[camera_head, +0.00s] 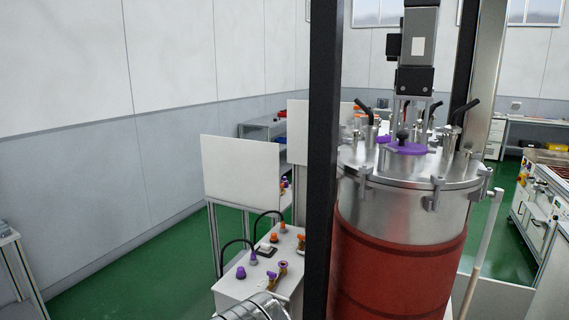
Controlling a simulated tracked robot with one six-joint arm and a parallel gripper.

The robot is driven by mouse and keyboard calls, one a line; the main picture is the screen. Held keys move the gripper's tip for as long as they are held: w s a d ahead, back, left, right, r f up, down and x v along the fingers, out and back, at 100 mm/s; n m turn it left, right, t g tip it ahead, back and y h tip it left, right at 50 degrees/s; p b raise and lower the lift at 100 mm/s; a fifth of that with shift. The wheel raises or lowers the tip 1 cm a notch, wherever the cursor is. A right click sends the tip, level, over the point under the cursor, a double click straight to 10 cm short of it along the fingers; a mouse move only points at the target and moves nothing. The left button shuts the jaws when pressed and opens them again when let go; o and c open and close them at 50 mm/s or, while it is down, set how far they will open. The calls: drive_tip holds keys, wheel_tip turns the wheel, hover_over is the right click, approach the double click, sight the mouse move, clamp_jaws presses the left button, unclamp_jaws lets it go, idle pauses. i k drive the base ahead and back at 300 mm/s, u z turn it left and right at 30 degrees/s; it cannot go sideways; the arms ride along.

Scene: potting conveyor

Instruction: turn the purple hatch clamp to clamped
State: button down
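The purple hatch part (407,149) is a flat purple piece on a short metal neck on top of the large steel vessel (350,158). A black knob (402,135) stands upright on it, and a small purple piece (383,140) shows at its left. I cannot tell the clamp's turn position from this view. My gripper (413,122) points straight down above the hatch, its two thin grey fingers apart with nothing seen between them. The fingertips look close above the purple part. I cannot tell whether they touch it.
Black-handled fittings (465,111) and grey lid clamps (434,194) ring the vessel's lid. A dark upright post (322,180) stands left of the vessel. A white panel box (240,285) with purple and orange knobs stands lower left.

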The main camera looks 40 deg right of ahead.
sight(382, 140)
drive_tip(key=z, duration=1.8)
